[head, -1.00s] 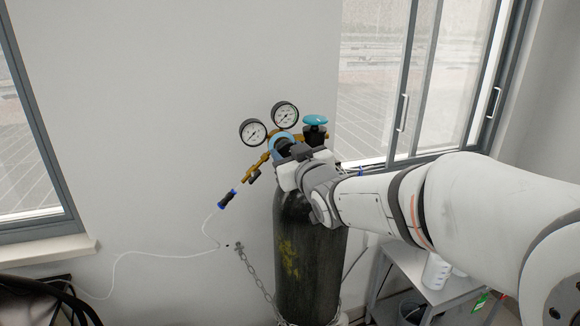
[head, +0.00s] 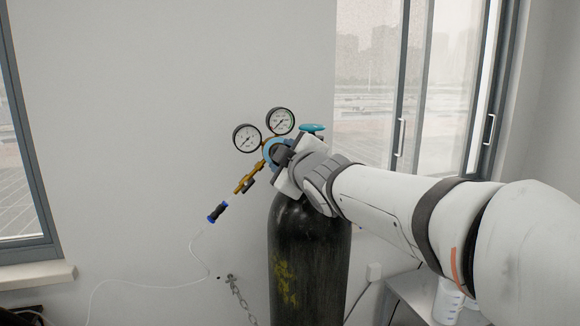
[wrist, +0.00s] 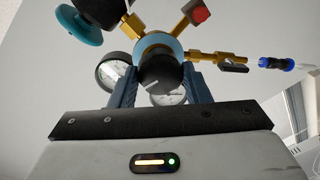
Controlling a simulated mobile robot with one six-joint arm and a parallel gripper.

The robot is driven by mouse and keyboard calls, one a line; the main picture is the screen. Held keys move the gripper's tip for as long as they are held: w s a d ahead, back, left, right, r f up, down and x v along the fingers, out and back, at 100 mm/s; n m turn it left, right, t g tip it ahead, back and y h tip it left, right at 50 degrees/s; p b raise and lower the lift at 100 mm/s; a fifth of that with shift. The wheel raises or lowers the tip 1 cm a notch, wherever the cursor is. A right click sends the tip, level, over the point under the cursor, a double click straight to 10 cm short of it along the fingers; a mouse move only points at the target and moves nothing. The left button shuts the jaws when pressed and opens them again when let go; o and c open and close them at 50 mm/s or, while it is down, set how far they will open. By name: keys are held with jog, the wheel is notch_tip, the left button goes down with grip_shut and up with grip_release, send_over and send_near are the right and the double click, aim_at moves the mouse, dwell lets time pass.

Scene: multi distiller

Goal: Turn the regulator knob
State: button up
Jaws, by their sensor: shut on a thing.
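The black regulator knob (wrist: 161,72) has a white mark on its face and sits in front of a blue ring on the brass regulator. In the wrist view it lies between the two blue-grey fingers of my gripper (wrist: 160,84), which is shut on it. In the head view my gripper (head: 283,157) reaches the regulator from the right and hides most of the knob. The blue ring (head: 269,150) shows beside it. Two round white gauges (head: 247,137) (head: 280,121) stand above.
The regulator is on a tall black gas cylinder (head: 300,260) by the wall. A teal valve handle (head: 312,128) is just behind my gripper. A thin white hose (head: 192,245) hangs at the left, with a chain (head: 236,288) below. A small table with a white container (head: 447,300) stands at lower right.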

jog(key=shift+n, duration=0.4)
jog(key=o, duration=1)
jog(key=p+v, duration=0.1)
jog(key=v, duration=0.6)
jog(key=shift+s+d, duration=0.15)
jog(key=shift+s, duration=0.25)
